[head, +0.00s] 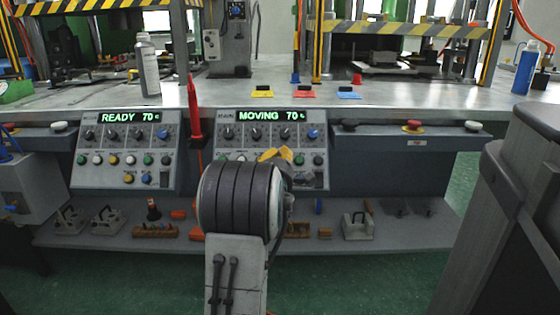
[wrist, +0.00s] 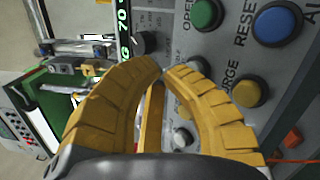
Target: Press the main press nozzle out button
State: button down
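My gripper (wrist: 163,72) has yellow ribbed fingers, and its tips meet with nothing between them. In the head view my gripper (head: 277,155) is at the right control panel (head: 220,160), partly hidden by my arm. That panel's display (head: 272,115) reads MOVING 70 c. In the wrist view the panel is turned sideways. A green button (wrist: 207,13), a blue button (wrist: 278,24) beside RESET and a yellow button (wrist: 250,92) show right of the fingertips. A white button (wrist: 182,138) shows between the fingers. No nozzle out label is readable. Contact with a button cannot be told.
The left control panel (head: 125,150) reads READY 70 c. A red pen-like tool (head: 194,115) hangs between the panels. A red emergency button (head: 412,126) is at the right. Mould blocks lie on the lower shelf (head: 400,232). A grey cabinet (head: 500,220) stands close at right.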

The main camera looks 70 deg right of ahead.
jog(key=shift+a+r, duration=0.1)
dwell(0.3)
jog(key=shift+s+a+r, duration=0.3)
jog(key=shift+a+r, duration=0.5)
jog(key=shift+a, duration=0.1)
jog(key=shift+s+a+r, duration=0.3)
jog(key=shift+a+r, duration=0.45)
jog(key=shift+a, duration=0.1)
